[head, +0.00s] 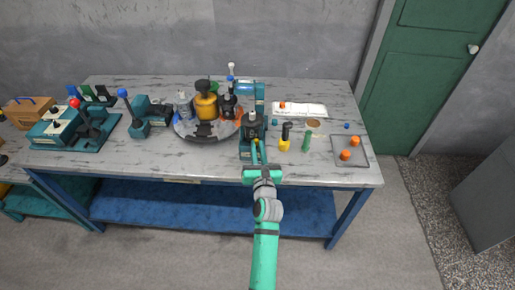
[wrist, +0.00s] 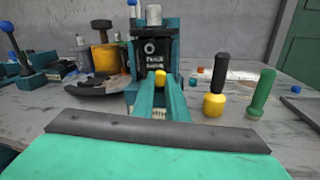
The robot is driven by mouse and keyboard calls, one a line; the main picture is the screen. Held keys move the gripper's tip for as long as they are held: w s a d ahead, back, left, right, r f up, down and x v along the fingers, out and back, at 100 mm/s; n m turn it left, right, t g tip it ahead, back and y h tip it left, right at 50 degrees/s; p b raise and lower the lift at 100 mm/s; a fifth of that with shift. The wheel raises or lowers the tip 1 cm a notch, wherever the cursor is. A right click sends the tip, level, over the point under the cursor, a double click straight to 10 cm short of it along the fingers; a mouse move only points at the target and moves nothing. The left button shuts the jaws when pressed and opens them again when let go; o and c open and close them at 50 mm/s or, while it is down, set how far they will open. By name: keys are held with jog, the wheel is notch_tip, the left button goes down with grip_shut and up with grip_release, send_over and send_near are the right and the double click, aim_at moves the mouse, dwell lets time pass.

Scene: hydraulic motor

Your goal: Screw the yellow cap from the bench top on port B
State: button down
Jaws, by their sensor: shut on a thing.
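A small yellow cap (wrist: 160,77) sits between the fingertips of my gripper (wrist: 161,86), which is shut on it. In the head view, my gripper (head: 259,158) is at the front of the bench, by the teal stand. The black motor block (wrist: 147,58) is upright in the teal stand (wrist: 171,42), directly beyond the cap. A round port ring and small pale lettering show on its front face. The lettering is too small to read, so I cannot tell which port is B. I cannot tell whether the cap touches the block.
A yellow-and-black tool (wrist: 215,90) and a green-handled tool (wrist: 262,92) stand just right of the gripper. A round grey tray (head: 190,135) with several parts is to the left. A tray with orange pieces (head: 338,158) lies at the bench's right end.

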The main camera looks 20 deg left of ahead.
jog(key=c, duration=1.9)
grip_release()
jog(key=shift+o, duration=0.2)
